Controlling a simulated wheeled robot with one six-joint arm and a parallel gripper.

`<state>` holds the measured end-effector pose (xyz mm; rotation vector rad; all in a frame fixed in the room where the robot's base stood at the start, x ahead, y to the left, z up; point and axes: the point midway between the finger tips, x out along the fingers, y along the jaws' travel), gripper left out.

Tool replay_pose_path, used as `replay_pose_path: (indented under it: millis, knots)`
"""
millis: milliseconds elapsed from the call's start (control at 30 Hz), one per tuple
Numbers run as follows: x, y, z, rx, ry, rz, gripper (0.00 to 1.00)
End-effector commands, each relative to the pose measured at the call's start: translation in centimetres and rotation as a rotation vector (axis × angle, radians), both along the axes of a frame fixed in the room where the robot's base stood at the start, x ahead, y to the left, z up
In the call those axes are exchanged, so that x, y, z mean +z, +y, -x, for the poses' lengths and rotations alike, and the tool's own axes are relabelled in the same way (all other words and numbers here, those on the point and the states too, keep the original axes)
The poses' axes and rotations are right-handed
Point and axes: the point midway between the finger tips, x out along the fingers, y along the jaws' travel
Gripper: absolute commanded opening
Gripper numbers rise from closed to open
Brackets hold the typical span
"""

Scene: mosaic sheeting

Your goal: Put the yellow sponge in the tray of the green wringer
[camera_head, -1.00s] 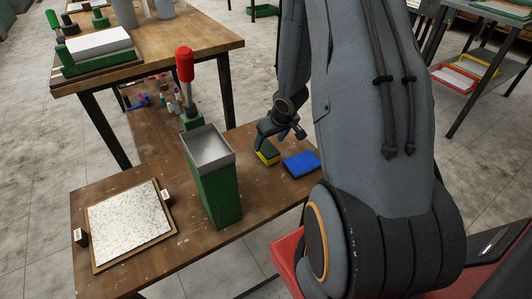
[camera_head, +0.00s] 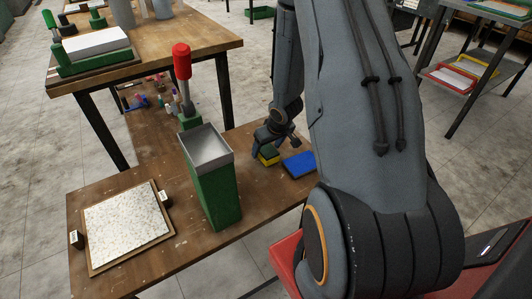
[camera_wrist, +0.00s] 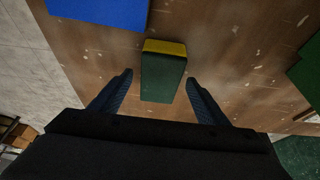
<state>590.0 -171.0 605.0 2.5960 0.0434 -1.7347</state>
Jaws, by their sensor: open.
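The yellow sponge (camera_head: 268,160) has a dark green face on top and rests on the wooden table. In the wrist view the sponge (camera_wrist: 163,72) lies between the two blue fingers, with bare gaps on both sides. My gripper (camera_head: 272,144) is just above the sponge, and in the wrist view my gripper (camera_wrist: 159,90) is open and empty. The green wringer (camera_head: 217,197) stands upright on the table, left of the sponge. It has a grey metal tray (camera_head: 208,148) on top and a lever with a red handle (camera_head: 182,62).
A blue block (camera_head: 299,164) lies just right of the sponge; it also shows in the wrist view (camera_wrist: 100,10). A speckled mosaic sheet (camera_head: 127,225) on a board lies at the left of the table. The wringer's tall handle stands left of my arm.

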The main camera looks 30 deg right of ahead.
Motion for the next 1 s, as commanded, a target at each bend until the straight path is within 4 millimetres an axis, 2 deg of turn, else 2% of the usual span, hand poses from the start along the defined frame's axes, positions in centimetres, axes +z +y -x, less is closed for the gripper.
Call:
replay_pose_path:
  millis: [400, 433, 600, 700, 767, 1000]
  knots:
    - [-0.25, 0.00, 0.00, -0.001, 0.000, 0.000, 0.69]
    - [-0.25, 0.00, 0.00, -0.001, 0.000, 0.000, 0.67]
    - [-0.25, 0.00, 0.00, -0.001, 0.000, 0.000, 0.38]
    - [-0.25, 0.00, 0.00, -0.001, 0.000, 0.000, 0.24]
    - [-0.24, 0.00, 0.00, -0.001, 0.000, 0.000, 0.21]
    - [0.19, -0.03, -0.05, 0.000, -0.001, 0.001, 0.21]
